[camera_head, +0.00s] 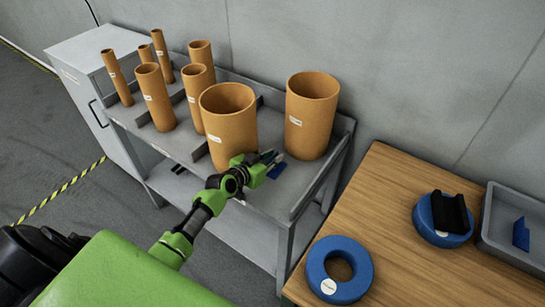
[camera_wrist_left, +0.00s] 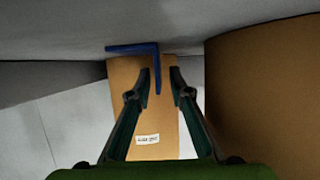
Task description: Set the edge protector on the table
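A small blue L-shaped piece, which looks like the edge protector (camera_head: 277,170), is on the grey shelf bench at my left gripper, in front of the large brown tubes. My left gripper (camera_head: 266,162) reaches over the bench. In the left wrist view, the blue piece (camera_wrist_left: 157,70) has one flange between the two fingertips (camera_wrist_left: 158,82), with a gap on each side. The fingers are open around it and not visibly touching it. The wooden table (camera_head: 400,235) stands at the right. My right gripper is not in view.
Several brown tubes (camera_head: 228,120) stand on the grey bench (camera_head: 283,205); a large one (camera_head: 310,115) is close to my left gripper. The table bears a blue ring (camera_head: 325,253), another ring (camera_head: 425,220) with a black piece on it, and a grey bin (camera_head: 490,240) holding a blue piece (camera_head: 521,234).

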